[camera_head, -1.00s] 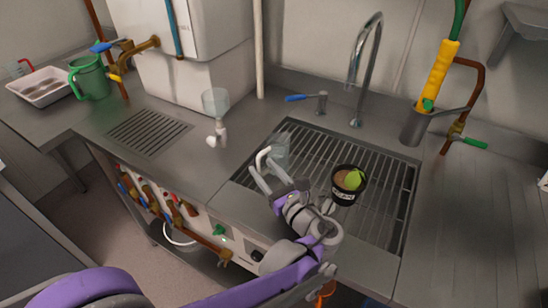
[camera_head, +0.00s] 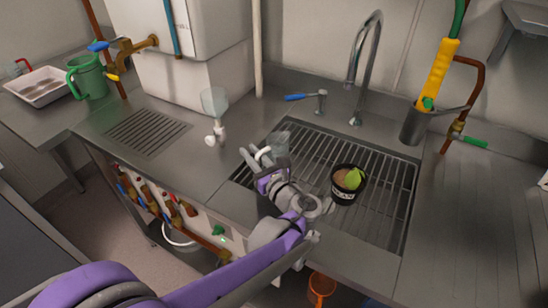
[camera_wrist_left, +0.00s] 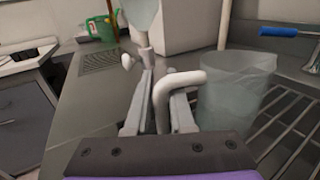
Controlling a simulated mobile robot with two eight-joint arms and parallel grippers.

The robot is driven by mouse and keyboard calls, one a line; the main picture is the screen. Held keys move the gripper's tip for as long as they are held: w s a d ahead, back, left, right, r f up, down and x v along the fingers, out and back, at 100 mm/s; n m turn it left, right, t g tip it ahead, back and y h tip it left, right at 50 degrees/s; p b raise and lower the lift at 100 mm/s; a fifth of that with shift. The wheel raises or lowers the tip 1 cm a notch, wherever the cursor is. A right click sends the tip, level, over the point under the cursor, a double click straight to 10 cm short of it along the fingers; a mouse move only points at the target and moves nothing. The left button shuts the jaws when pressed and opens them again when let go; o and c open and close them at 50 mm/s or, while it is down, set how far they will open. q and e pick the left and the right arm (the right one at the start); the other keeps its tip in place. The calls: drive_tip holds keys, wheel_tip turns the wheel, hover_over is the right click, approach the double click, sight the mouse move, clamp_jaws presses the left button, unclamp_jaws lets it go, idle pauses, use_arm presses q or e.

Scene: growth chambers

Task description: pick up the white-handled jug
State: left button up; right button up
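The jug (camera_head: 281,145) is a small clear vessel with a white handle (camera_head: 263,153). It stands on the sink grate's left back part, beside the rim. In the left wrist view the jug (camera_wrist_left: 234,92) is right of centre, and its handle (camera_wrist_left: 172,84) points toward me. My left gripper (camera_head: 254,158) is at the handle, and in the wrist view its two fingers (camera_wrist_left: 163,100) lie on either side of it. The fingers look still apart, with no clear sign of clamping; contact is hard to tell. My right gripper is not in view.
A black pot (camera_head: 346,190) with a green and brown top stands on the grate (camera_head: 375,215), right of my gripper. A clear funnel-like vessel with a white tap (camera_head: 216,112) stands left of the sink. The faucet (camera_head: 368,70) rises behind. The right counter (camera_head: 475,220) is clear.

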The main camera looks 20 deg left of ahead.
use_arm(q)
clamp_jaws()
idle(1.1)
